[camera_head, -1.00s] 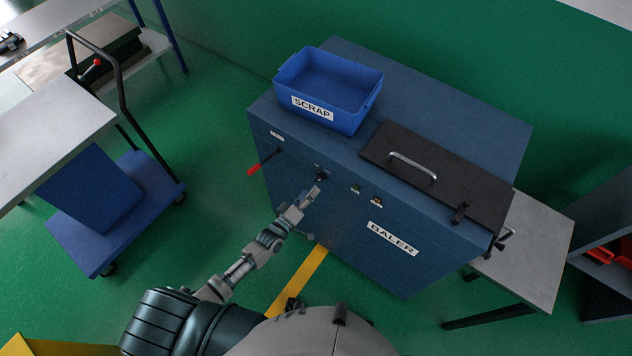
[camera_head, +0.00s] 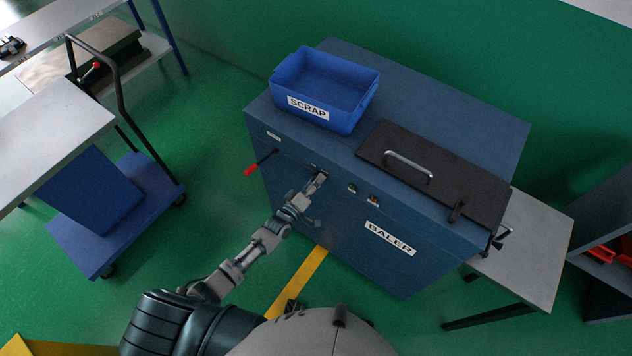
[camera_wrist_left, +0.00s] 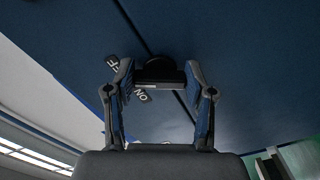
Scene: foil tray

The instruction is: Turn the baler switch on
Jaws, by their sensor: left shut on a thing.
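The blue baler (camera_head: 350,225) stands in the middle of the head view, with a "BALER" label on its front. My left gripper (camera_head: 321,176) is at the upper part of that front, over the switch, which it hides in the head view. In the left wrist view the black switch knob (camera_wrist_left: 160,72) sits between the two fingertips of my left gripper (camera_wrist_left: 160,80), and the gripper is shut on it. Labels with "OFF" and "ON" lettering show beside the knob, partly covered by the left finger. My right gripper is not in view.
A red-tipped lever (camera_head: 252,170) sticks out left of the gripper. Two small buttons (camera_head: 374,198) are to its right. A blue scrap bin (camera_head: 360,118) and a black lid with a handle (camera_head: 470,185) are on top. A blue cart (camera_head: 75,245) stands at left.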

